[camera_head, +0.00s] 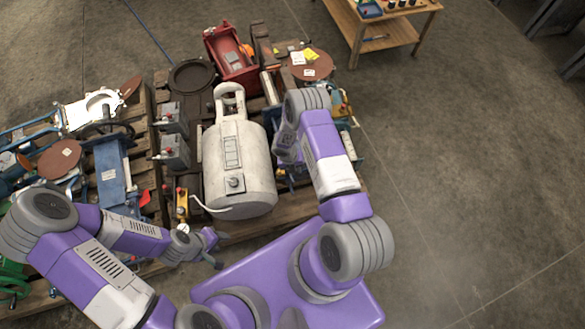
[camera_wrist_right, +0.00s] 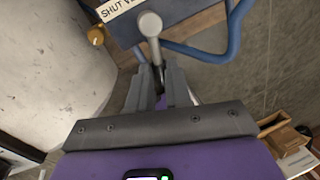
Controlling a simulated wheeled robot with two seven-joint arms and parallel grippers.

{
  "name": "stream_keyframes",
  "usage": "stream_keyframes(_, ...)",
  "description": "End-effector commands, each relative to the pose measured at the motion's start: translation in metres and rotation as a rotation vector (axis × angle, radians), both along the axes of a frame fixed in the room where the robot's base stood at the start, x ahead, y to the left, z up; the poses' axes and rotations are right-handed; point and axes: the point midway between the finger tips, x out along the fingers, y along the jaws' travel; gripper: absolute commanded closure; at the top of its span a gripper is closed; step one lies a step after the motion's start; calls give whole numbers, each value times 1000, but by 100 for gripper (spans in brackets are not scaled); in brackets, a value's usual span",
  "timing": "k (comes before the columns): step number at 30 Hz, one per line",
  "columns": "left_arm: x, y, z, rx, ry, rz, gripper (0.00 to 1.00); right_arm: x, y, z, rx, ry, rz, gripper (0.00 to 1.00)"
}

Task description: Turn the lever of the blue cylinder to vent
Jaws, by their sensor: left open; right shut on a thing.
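In the right wrist view, a dark blue body (camera_wrist_right: 195,22) with a white label (camera_wrist_right: 112,8) reading "SHUT V…" is at the top; the label is cut off by the frame. A grey lever (camera_wrist_right: 150,26) with a round end sits just below the label. Its shaft runs down between the fingers of my right gripper (camera_wrist_right: 160,88), which is shut on it. In the head view, my right arm hides most of the blue body and my right gripper. My left gripper (camera_head: 215,249) is open and empty by the pallet's front edge, away from the blue body.
A large white tank (camera_head: 238,165) stands on the pallet left of my right arm. Several machine parts crowd the pallets, including a red box (camera_head: 232,58) and a blue machine (camera_head: 111,172). A wooden table (camera_head: 385,45) stands behind.

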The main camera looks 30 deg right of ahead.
Motion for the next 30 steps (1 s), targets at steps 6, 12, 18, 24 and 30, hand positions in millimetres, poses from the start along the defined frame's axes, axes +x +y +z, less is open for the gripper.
stream_keyframes(6, 0, 0, -3, 0, 0, 0, 56, -3, -6, 0, 0, -1, 132, 100)
stream_keyframes(12, 0, 0, -4, 0, 0, 0, 56, -4, -9, 0, 1, -1, 204, 100)
stream_keyframes(18, 0, 0, -5, 0, 0, 0, 56, -5, -10, 0, 0, 0, 230, 100)
stream_keyframes(24, 0, 0, -5, 0, 0, 0, 56, -5, -10, 0, 0, -1, 232, 100)
stream_keyframes(30, 0, 0, -5, 0, 0, 0, 56, -5, -10, 0, 1, -1, 231, 75)
